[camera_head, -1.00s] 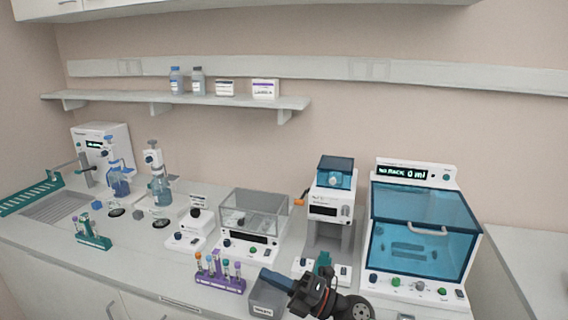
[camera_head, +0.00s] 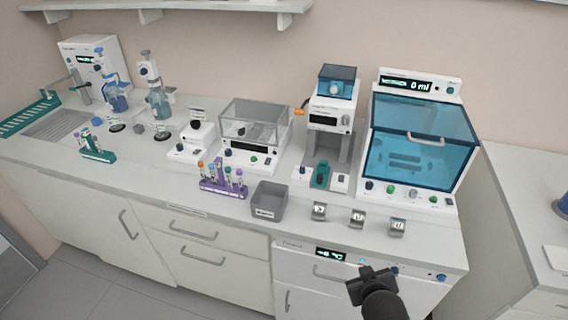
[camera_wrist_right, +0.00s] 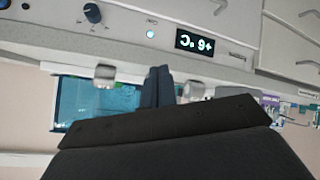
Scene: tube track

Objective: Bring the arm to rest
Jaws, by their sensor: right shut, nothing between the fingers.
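My right gripper (camera_head: 372,285) is in front of the under-counter unit with the display (camera_head: 331,254), below the worktop edge. In the right wrist view its two dark fingers (camera_wrist_right: 158,86) are together with nothing between them. The wrist view is turned over and shows the unit's display (camera_wrist_right: 195,43) and a dark knob (camera_wrist_right: 92,12). My left gripper is in neither view.
On the worktop stand a purple tube rack (camera_head: 222,184), a grey bin (camera_head: 268,201), a teal rack (camera_head: 97,153) and a blue-windowed cabinet (camera_head: 415,140). Several small metal blocks, one here (camera_head: 357,218), line the front edge. The floor (camera_head: 90,285) at left is clear.

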